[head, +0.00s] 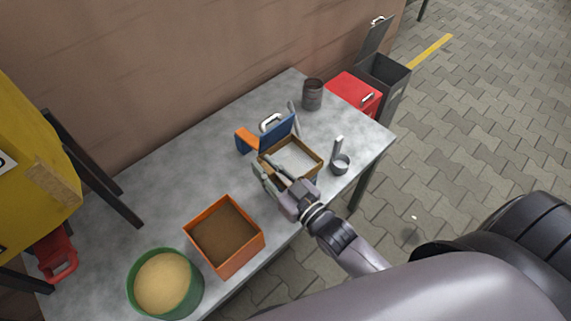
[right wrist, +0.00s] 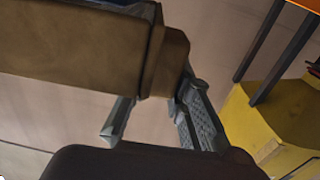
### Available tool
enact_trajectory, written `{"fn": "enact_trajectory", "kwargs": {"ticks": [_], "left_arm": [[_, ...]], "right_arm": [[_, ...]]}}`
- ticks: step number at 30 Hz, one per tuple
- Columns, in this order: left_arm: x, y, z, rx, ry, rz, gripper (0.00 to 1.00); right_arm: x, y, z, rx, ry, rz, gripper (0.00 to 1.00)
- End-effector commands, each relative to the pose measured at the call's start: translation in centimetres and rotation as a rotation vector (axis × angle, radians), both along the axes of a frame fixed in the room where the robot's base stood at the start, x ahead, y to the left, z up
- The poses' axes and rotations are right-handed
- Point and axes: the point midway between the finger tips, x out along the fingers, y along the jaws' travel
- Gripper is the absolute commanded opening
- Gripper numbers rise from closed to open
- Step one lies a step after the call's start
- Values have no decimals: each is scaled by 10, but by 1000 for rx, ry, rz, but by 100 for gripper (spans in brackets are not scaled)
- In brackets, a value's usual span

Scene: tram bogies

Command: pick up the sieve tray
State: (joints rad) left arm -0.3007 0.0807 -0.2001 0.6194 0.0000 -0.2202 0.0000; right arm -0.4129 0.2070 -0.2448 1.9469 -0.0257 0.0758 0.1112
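The sieve tray (head: 312,156), a brown-framed square tray with a pale bottom, sits on the grey table (head: 160,190). My right gripper (head: 268,172) is at its left corner, with its fingers spread about the frame wall. In the right wrist view, the brown frame (right wrist: 70,50) fills the upper left, and the fingers of my right gripper (right wrist: 158,115) stand apart close below its corner. One fingertip is partly hidden by the frame; I cannot tell whether either finger touches it. My left gripper is not in view.
An orange box (head: 225,232) of brown material and a green tub (head: 163,284) of sand stand at the front left. A blue object (head: 278,133) stands close behind the tray. A metal scoop (head: 341,164), dark cup (head: 312,95) and red box (head: 354,92) are to its right.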

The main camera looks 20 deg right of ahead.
Motion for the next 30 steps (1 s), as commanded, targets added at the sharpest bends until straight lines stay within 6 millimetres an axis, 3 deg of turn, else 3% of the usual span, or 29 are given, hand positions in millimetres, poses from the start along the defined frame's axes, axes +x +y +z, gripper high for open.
{"fn": "enact_trajectory", "kwargs": {"ticks": [8, 23, 30], "left_arm": [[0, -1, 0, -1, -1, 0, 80], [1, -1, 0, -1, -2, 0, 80], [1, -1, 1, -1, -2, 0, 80]], "right_arm": [[0, 0, 0, 0, 0, 0, 0], [-3, -1, 3, -1, -1, 0, 0], [-26, -8, 20, -1, 2, 0, 0]]}}
